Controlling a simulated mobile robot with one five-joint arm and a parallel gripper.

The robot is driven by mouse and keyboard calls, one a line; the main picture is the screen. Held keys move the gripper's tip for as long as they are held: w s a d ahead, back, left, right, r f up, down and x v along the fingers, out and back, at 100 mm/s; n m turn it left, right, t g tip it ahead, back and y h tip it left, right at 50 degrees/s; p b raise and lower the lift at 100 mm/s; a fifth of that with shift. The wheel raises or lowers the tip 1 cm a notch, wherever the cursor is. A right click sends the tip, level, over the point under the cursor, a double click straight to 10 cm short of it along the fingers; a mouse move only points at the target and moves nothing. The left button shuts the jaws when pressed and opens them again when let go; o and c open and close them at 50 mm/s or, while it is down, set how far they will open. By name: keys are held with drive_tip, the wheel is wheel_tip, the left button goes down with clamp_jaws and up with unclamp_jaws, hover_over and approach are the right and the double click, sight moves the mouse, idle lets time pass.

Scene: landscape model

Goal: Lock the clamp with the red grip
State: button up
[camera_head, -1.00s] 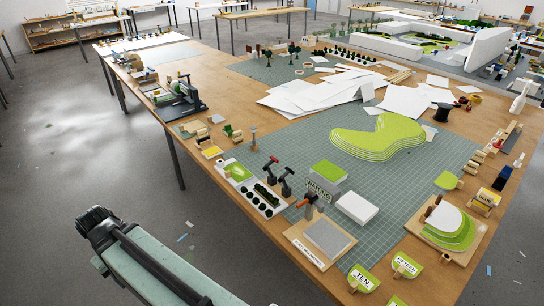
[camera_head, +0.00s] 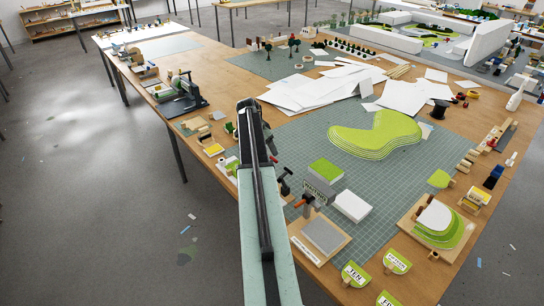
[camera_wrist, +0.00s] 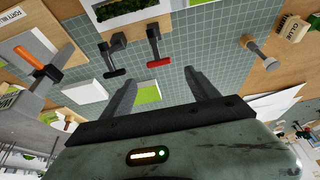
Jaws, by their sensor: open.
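The clamp with the red grip (camera_wrist: 158,62) stands on the green mat in the wrist view, its dark body above the red bar. It lies just beyond my gripper (camera_wrist: 161,74), between the lines of the two fingers and apart from them. My gripper is open and empty. In the head view my arm hides most of this clamp; a bit of its red grip (camera_head: 273,159) shows beside the arm. A similar clamp with a black grip (camera_wrist: 114,72) stands to its left in the wrist view. Whether the red-grip clamp is locked cannot be told.
A clamp with an orange handle (camera_wrist: 38,62) stands on a wooden board with a grey block (camera_head: 324,235). A planter strip (camera_wrist: 122,10) lies beside the clamps. A wooden peg (camera_wrist: 262,50) stands to the right in the wrist view. White sheets (camera_head: 310,92) lie farther back.

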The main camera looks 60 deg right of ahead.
sight(273, 158)
drive_tip(key=b+x, duration=0.7)
drive_tip(key=x, duration=0.1)
drive_tip(key=shift+w+a, duration=0.1)
drive_tip(key=shift+a, duration=0.1)
drive_tip(key=shift+r, duration=0.1)
drive_tip(key=shift+c, duration=0.3)
